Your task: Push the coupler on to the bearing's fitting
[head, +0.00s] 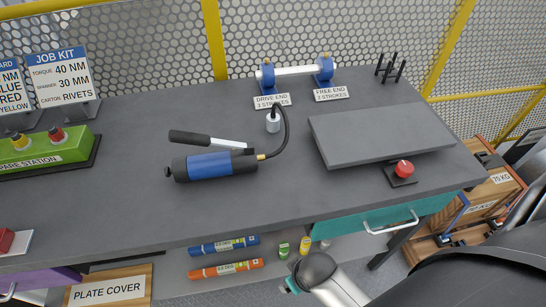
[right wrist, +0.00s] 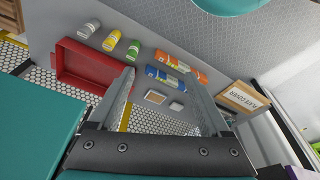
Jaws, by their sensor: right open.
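The blue and black grease gun (head: 215,165) lies on the grey bench with its silver lever above it. Two blue bearings, drive end (head: 266,76) and free end (head: 324,70), carry a white shaft. Small brass-coloured spots on top look like their fittings. My right gripper (right wrist: 160,85) is open and empty in the right wrist view, facing the area below the bench. My left gripper is out of view.
A grey raised plate (head: 380,132) and a red button (head: 404,169) occupy the bench's right. A green spare station (head: 45,153) is at left. Cartridges, bottles and a red tray (right wrist: 80,68) lie below. The bench's front middle is clear.

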